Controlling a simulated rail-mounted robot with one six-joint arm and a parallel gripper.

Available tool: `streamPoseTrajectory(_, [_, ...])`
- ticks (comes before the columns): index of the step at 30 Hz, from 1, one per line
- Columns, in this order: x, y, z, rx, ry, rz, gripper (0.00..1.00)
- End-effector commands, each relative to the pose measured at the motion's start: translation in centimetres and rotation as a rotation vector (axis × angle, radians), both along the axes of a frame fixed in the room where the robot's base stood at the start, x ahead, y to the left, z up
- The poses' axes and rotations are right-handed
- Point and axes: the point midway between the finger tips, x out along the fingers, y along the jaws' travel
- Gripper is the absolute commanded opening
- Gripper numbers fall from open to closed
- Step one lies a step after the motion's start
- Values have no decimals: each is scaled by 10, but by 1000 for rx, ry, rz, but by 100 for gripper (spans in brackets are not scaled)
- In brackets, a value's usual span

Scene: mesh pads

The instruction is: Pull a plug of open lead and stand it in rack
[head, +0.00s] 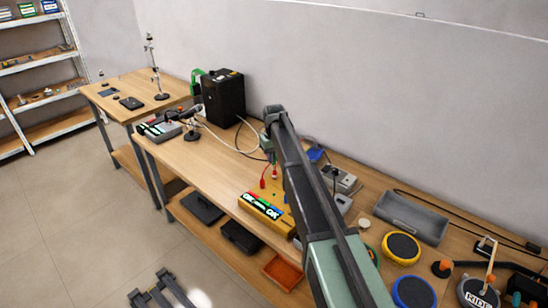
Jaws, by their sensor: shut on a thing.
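A yellow test box (285,220) with green, red and blue "OK" labels stands on the long bench. My gripper points down at the end of my arm, small and partly hidden by the arm. It appears shut on this second red plug. Whether that plug still touches the box is too small to tell. White and dark leads run near the gripper. I cannot pick out the rack for certain.
A black case (222,96) and a small stand (191,132) are on the bench at the left. The bench (195,165) is clear left of the yellow box.

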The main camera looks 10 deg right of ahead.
Motion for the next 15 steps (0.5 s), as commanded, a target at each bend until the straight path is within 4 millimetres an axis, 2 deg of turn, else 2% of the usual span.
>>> streamPoseTrajectory(1, [0, 0, 27, 0, 0, 0, 0])
streamPoseTrajectory(3, [0, 0, 37, 0, 0, 0, 0])
streamPoseTrajectory(15, [0, 0, 47, 0, 0, 0, 0])
